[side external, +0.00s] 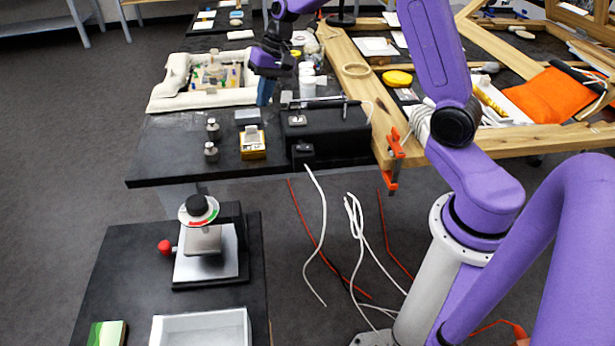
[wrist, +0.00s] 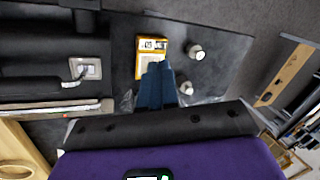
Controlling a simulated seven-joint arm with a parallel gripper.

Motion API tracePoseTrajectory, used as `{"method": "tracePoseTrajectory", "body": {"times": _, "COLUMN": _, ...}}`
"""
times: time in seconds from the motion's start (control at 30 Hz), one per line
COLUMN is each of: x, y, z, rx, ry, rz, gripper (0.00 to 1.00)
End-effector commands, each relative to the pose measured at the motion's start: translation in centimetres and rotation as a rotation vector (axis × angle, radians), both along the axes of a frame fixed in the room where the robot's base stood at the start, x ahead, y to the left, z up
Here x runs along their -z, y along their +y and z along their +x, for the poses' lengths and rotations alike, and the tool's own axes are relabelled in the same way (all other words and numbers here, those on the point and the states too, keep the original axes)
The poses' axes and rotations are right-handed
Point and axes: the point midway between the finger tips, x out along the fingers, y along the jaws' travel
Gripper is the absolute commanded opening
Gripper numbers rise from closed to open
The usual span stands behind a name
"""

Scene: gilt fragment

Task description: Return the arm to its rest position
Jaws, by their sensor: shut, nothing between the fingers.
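My arm is purple with black joints and reaches from the lower right over the black workbench. My gripper (side external: 265,92) hangs above the bench with its blue fingers pointing down. In the wrist view the blue fingers (wrist: 157,88) lie side by side, shut and empty. A yellow-framed device (side external: 253,143) lies on the bench below and in front of my gripper. It also shows in the wrist view (wrist: 149,53), just beyond the fingertips. The fingers seem apart from everything on the bench.
A black box-like device (side external: 325,135) stands right of the gripper. A white moulded tray (side external: 165,95) sits behind left. Small metal weights (side external: 212,152) stand left of the yellow device. A wooden frame (side external: 350,75), an orange clamp (side external: 393,150) and an orange pouch (side external: 550,103) are to the right.

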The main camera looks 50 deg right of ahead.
Motion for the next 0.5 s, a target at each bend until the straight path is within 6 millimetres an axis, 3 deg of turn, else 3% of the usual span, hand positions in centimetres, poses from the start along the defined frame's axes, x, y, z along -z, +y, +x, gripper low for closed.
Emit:
{"method": "tracePoseTrajectory", "body": {"times": 0.03, "x": -0.6, "y": 2.0, "z": -1.8, "rx": -0.081, "ry": 0.0, "rz": -0.016, "gripper": 0.0}}
{"method": "tracePoseTrajectory", "body": {"times": 0.2, "x": -1.7, "y": 7.0, "z": -8.1, "rx": -0.34, "ry": 0.001, "rz": -0.072, "gripper": 0.0}}
{"method": "tracePoseTrajectory", "body": {"times": 0.33, "x": -2.3, "y": 9.6, "z": -13.4, "rx": -0.536, "ry": -0.004, "rz": -0.115, "gripper": 0.0}}
{"method": "tracePoseTrajectory", "body": {"times": 0.5, "x": -2.7, "y": 11.2, "z": -20.4, "rx": -0.793, "ry": -0.018, "rz": -0.172, "gripper": 0.0}}
